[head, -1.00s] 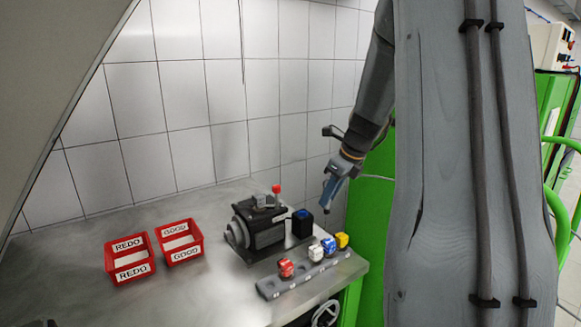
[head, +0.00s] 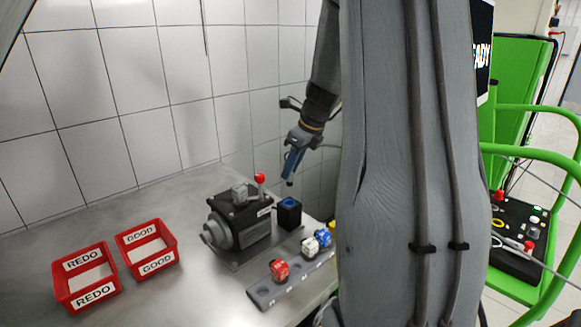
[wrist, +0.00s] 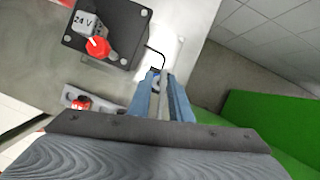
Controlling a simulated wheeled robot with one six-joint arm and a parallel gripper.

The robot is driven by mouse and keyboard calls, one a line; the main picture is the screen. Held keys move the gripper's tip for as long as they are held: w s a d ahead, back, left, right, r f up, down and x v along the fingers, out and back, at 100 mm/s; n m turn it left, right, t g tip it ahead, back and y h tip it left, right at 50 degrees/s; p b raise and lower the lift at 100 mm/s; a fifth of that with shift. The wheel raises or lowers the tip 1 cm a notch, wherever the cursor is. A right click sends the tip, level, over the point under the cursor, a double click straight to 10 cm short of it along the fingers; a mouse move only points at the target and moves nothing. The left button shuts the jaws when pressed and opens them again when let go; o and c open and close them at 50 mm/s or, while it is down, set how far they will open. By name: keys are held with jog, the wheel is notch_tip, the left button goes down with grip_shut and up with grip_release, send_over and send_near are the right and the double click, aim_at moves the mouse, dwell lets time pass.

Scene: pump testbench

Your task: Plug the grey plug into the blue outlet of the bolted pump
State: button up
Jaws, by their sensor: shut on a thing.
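The pump (head: 235,222), a dark motor-like block, is on the steel bench in the head view. Its top corner also shows in the wrist view (wrist: 120,22). The outlet (head: 289,212), a black box with a blue top, stands just right of the pump. My gripper (head: 289,181) points down above this outlet, with a small visible gap. In the wrist view, my gripper's blue fingers (wrist: 162,88) are shut on a narrow grey piece, which I take to be the grey plug (wrist: 163,104). Its lower end is hard to make out.
A red-knobbed lever (head: 260,179) rises from the pump near my gripper. A grey rack (head: 268,293) in front holds red, white and blue plugs. Red REDO (head: 88,276) and GOOD (head: 148,248) bins stand left. A tiled wall is behind.

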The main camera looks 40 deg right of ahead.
aim_at(291, 185)
jog(key=shift+f+b, duration=1.8)
jog(key=shift+f, duration=1.15)
jog(key=shift+w+p, duration=0.1)
jog(key=shift+p, duration=0.55)
jog(key=shift+f+b, duration=0.5)
jog(key=shift+f, duration=0.6)
jog(key=o, duration=1.4)
jog(key=shift+r, duration=0.1)
jog(key=shift+r+p, duration=3.9)
jog(key=shift+p, duration=0.15)
